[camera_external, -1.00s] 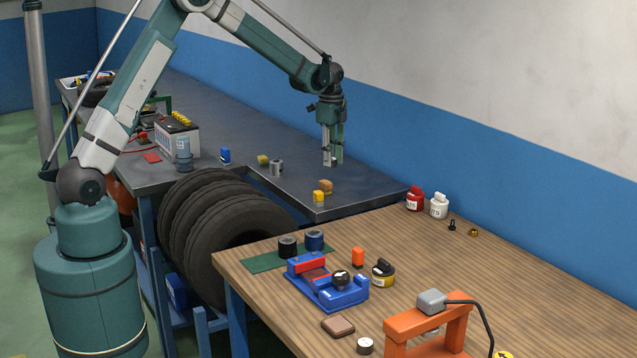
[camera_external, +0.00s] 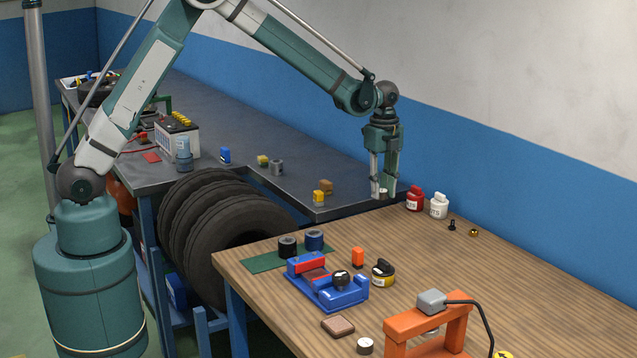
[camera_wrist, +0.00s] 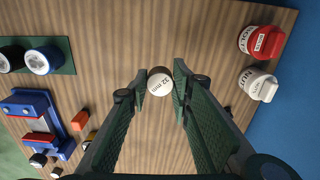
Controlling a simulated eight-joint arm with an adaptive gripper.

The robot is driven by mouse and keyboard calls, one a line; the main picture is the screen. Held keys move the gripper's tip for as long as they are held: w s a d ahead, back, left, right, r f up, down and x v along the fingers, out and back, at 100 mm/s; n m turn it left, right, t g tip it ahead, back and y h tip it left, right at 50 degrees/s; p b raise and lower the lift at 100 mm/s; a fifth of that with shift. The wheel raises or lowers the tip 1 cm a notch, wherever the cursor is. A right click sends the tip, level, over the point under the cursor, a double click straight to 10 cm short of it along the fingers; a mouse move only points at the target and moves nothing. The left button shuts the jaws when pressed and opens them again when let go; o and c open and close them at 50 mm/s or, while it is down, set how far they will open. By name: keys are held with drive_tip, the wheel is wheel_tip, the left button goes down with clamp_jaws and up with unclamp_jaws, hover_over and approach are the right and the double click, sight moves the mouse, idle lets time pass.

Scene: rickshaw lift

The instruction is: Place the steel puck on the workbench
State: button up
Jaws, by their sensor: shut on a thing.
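My gripper (camera_external: 383,193) is shut on a small round puck, which I take to be the steel puck (camera_wrist: 160,82). In the wrist view its face is pale and reads "32 mm", and it sits between the two fingertips (camera_wrist: 160,91). In the outside view the puck (camera_external: 383,191) is small and partly hidden by the fingers. The gripper points down near the far left edge of the wooden workbench (camera_external: 400,240), left of the red jar. The exact height of the puck above the wood is hard to tell.
A red jar (camera_external: 415,199) and a white jar (camera_external: 439,205) stand close to the right of my gripper. A blue fixture (camera_external: 325,290), a yellow tin (camera_external: 383,273) and an orange stand (camera_external: 400,335) are nearer. Bare wood lies between them.

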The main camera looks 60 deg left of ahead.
drive_tip(key=s+d+m, duration=0.1)
drive_tip(key=s+d, duration=0.2)
drive_tip(key=d, duration=0.5)
drive_tip(key=s+d+m, duration=0.2)
drive_tip(key=d, duration=0.6)
drive_tip(key=s+d+m, duration=0.3)
drive_tip(key=s+d, duration=1)
drive_tip(key=d, duration=0.3)
drive_tip(key=s+d+m+p, duration=0.1)
drive_tip(key=s+d+m, duration=0.2)
drive_tip(key=s+d, duration=1.1)
drive_tip(key=d, duration=0.2)
drive_tip(key=shift+s+d+f, duration=0.15)
drive_tip(key=shift+s+d, duration=0.15)
drive_tip(key=shift+d, duration=0.1)
drive_tip(key=shift+f, duration=3.15)
drive_tip(key=shift+f, duration=1.9)
drive_tip(key=shift+f, duration=0.15)
